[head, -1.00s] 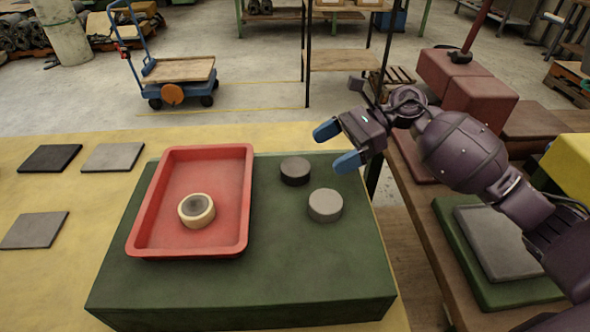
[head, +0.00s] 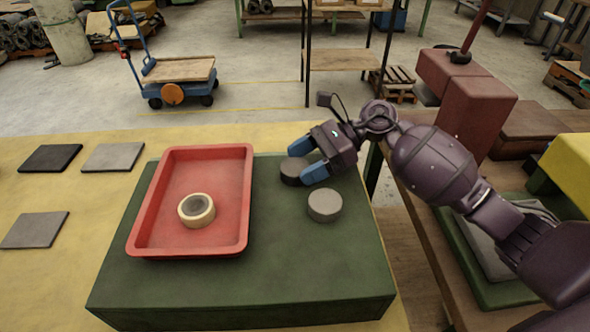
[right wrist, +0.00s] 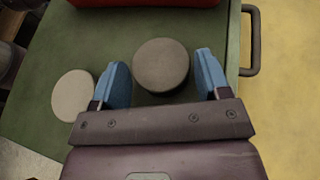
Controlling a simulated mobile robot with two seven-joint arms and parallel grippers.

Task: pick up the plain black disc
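The plain black disc (head: 292,171) lies on the green block (head: 200,290), right of the red tray. It also shows in the right wrist view (right wrist: 161,65), where it looks dark grey-brown. My right gripper (head: 308,160) is open, with its blue fingertips on either side of the disc. In the right wrist view a gap shows between the disc and each finger (right wrist: 162,80). In the head view the gripper hides the disc's right part. My left gripper is not in view.
A lighter grey disc (head: 325,205) lies close by on the green block. The red tray (head: 145,240) holds a cream ring-shaped roll with a dark centre (head: 196,210). Flat dark and grey squares (head: 50,158) lie on the yellow surface at left.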

